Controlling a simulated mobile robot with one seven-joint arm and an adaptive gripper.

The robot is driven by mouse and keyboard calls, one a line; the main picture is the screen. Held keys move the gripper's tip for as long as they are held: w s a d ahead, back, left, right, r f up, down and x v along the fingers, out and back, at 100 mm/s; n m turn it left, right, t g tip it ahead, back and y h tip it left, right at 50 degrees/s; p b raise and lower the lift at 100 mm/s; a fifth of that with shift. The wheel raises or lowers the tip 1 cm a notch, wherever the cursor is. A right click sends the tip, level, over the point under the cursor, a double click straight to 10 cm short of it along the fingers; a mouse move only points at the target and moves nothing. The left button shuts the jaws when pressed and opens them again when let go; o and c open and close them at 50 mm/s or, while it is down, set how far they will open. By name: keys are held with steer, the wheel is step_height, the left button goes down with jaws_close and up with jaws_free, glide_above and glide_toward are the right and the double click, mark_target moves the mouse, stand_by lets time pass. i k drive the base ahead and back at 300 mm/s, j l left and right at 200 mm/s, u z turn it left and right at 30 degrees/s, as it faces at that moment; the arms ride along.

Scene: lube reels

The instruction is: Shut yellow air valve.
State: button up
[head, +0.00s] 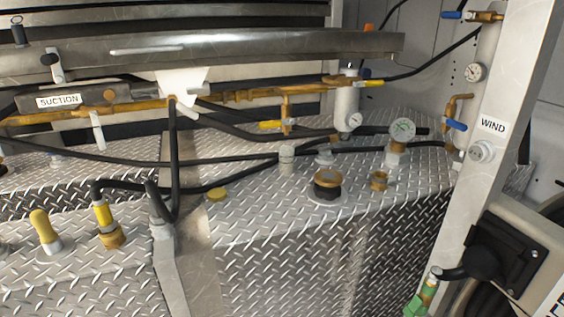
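A yellow valve handle (272,124) sits on a brass fitting that hangs below the long brass pipe, near the middle of the head view. It lies roughly level, pointing left. A second small yellow handle (370,83) is at the right end of the brass pipe, just right of a white filter cylinder (347,103). It also lies roughly level, along the pipe. I cannot tell which of the two is the air valve. My gripper is not in view.
Black hoses (235,132) cross above the diamond-plate tank tops (255,215). Gauges and a brass cap (327,180) stand up from the right tank. A white post (488,95) marked WIND carries two blue-handled valves. A metal beam (230,50) overhangs the pipe.

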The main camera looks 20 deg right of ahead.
mark_target(375, 83)
steer(key=i+l+z, duration=0.15)
steer(key=l+z, duration=0.2)
steer(key=i+l+z, duration=0.15)
steer(key=l+z, duration=0.2)
steer(key=i+l+z, duration=0.2)
steer(key=z, duration=0.15)
steer(key=l, duration=0.1)
